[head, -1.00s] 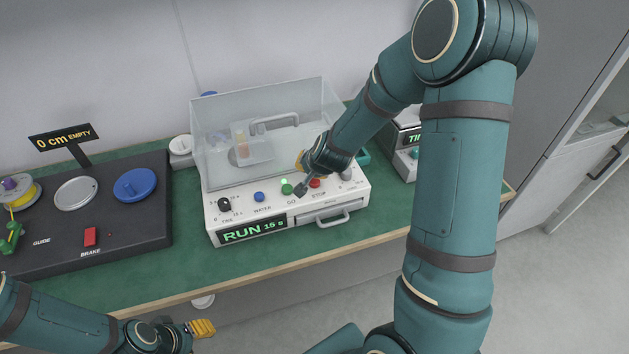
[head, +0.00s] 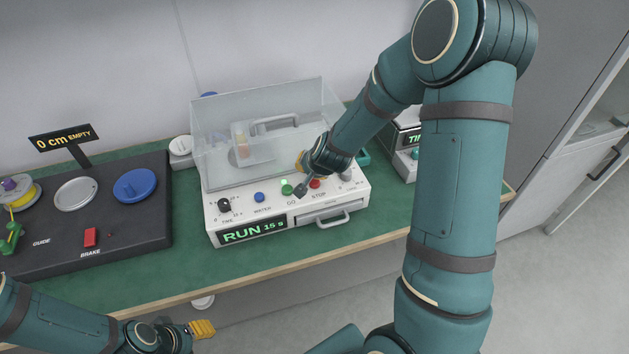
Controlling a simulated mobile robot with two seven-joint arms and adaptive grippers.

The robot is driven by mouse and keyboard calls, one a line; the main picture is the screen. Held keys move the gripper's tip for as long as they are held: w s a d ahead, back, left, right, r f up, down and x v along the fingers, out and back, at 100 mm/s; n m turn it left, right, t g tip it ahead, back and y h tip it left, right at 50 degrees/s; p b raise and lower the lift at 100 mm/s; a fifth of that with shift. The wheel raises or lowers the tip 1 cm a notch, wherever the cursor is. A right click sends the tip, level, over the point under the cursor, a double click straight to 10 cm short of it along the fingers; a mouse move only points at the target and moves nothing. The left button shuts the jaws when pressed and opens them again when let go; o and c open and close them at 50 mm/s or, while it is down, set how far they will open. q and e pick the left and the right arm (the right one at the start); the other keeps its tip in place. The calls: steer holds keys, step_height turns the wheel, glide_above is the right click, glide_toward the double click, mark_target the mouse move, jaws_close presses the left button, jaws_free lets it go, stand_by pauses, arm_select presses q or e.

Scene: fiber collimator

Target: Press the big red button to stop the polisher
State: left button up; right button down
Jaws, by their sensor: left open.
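The polisher (head: 225,216) is a white machine with a clear cover, and its display (head: 252,230) reads RUN 15 s in green. The red button (head: 315,184) sits above the STOP label, between a lit green button (head: 287,189) and a grey knob (head: 346,174). My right gripper (head: 299,182) is over the panel, its dark tip just left of the red button; whether it touches the panel is unclear. My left gripper (head: 203,328) is open, low in front of the bench, away from the polisher.
A black unit (head: 140,226) with a blue disc, a red BRAKE switch and a 0 cm EMPTY sign stands at left. Another device (head: 404,155) is partly hidden behind my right arm. The green bench top (head: 190,268) is clear before the polisher.

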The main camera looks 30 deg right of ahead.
steer(key=shift+f, duration=0.15)
steer(key=shift+f+b, duration=0.3)
steer(key=shift+b, duration=0.1)
steer(key=shift+f+b, duration=0.5)
steer(key=shift+f, duration=0.05)
stand_by(0.6)
steer(key=shift+r, duration=0.1)
steer(key=shift+r+p, duration=0.85)
steer(key=shift+r, duration=0.05)
step_height(320, 180, up, 5)
steer(key=p, duration=0.4)
stand_by(0.4)
